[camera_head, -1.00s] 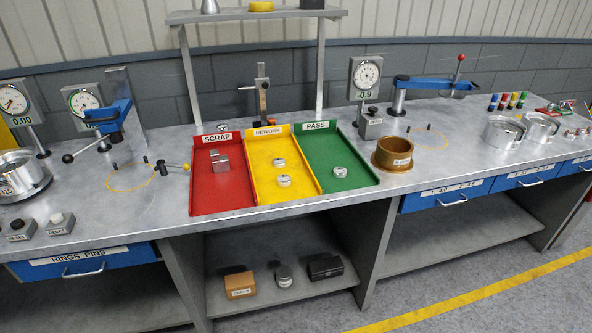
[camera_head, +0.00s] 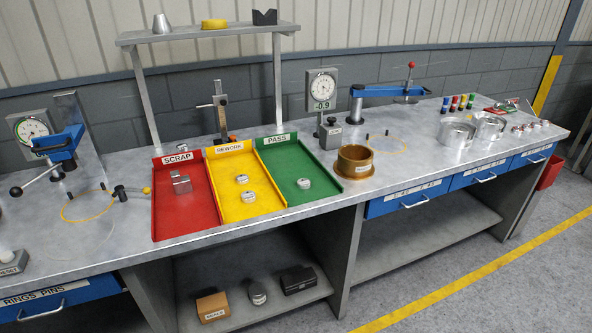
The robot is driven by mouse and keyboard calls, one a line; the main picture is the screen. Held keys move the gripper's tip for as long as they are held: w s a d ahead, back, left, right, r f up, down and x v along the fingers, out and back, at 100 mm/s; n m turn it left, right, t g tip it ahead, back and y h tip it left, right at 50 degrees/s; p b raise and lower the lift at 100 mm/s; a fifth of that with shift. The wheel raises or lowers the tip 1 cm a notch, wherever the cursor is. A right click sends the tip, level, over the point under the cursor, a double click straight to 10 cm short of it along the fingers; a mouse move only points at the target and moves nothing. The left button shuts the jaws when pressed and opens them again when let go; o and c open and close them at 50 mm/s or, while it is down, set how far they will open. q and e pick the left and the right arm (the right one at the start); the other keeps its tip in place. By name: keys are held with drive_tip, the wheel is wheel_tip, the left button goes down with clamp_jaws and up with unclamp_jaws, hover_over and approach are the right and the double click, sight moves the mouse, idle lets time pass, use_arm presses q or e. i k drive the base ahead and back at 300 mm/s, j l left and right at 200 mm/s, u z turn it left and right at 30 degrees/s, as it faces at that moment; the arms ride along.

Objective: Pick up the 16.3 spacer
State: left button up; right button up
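I cannot read a 16.3 mark on any part, so I cannot tell which one is the spacer. Small silver round parts (camera_head: 530,127) sit at the right end of the bench. Two silver round parts lie in the yellow REWORK tray (camera_head: 237,213), an upper one (camera_head: 242,179) and a lower one (camera_head: 249,196). One more round part (camera_head: 304,183) lies in the green PASS tray (camera_head: 322,195). Neither of my grippers is in view.
A red SCRAP tray (camera_head: 186,221) holds silver blocks. A brass ring (camera_head: 355,161), a dial gauge (camera_head: 322,90), a blue arm fixture (camera_head: 375,90) and two silver rings, left (camera_head: 453,135) and right (camera_head: 488,127), stand on the bench. Boxes lie on the lower shelf (camera_head: 245,298).

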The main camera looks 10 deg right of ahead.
sight(302, 183)
drive_tip(key=i+l, duration=0.1)
drive_tip(key=l, duration=0.3)
drive_tip(key=i+l, duration=0.15)
drive_tip(key=l, duration=0.25)
drive_tip(key=i+l, duration=0.1)
drive_tip(key=l, duration=0.3)
drive_tip(key=i+l, duration=0.1)
drive_tip(key=l, duration=0.25)
